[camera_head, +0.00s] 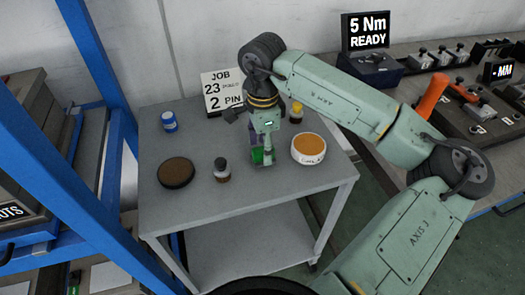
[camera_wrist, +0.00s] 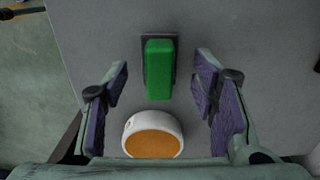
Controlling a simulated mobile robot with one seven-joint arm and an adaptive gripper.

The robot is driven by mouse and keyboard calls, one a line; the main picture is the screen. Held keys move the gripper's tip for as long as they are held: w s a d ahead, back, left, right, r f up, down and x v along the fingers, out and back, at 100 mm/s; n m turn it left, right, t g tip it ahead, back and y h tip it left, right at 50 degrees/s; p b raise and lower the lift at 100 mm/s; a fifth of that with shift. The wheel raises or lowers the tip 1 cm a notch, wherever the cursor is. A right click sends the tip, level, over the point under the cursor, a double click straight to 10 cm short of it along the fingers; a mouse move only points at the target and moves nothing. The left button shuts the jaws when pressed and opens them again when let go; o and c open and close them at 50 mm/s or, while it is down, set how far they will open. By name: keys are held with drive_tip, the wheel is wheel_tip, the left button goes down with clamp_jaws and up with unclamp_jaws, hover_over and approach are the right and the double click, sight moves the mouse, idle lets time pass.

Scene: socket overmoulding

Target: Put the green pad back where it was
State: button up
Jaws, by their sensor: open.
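The green pad (camera_head: 257,156) is a small upright-looking green block at the middle of the grey table (camera_head: 215,200). In the wrist view the green pad (camera_wrist: 159,68) sits on a thin dark backing piece. My gripper (camera_head: 263,146) points down just above it. In the wrist view my gripper (camera_wrist: 162,82) is open, with one purple-lined finger on each side of the pad and a gap to each. I cannot tell the height between fingertips and pad. My fingers hide part of the pad in the head view.
A white round tin with an orange top (camera_head: 308,149) stands close by. A small dark-capped bottle (camera_head: 222,171), a brown disc (camera_head: 176,172), a blue bottle (camera_head: 169,122) and a yellow-capped bottle (camera_head: 296,113) stand around. A job sign (camera_head: 223,92) is at the back. The table's front is clear.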

sight(262, 149)
wheel_tip(262, 149, up, 10)
drive_tip(key=b, duration=0.1)
drive_tip(key=shift+f, duration=0.1)
idle(1.4)
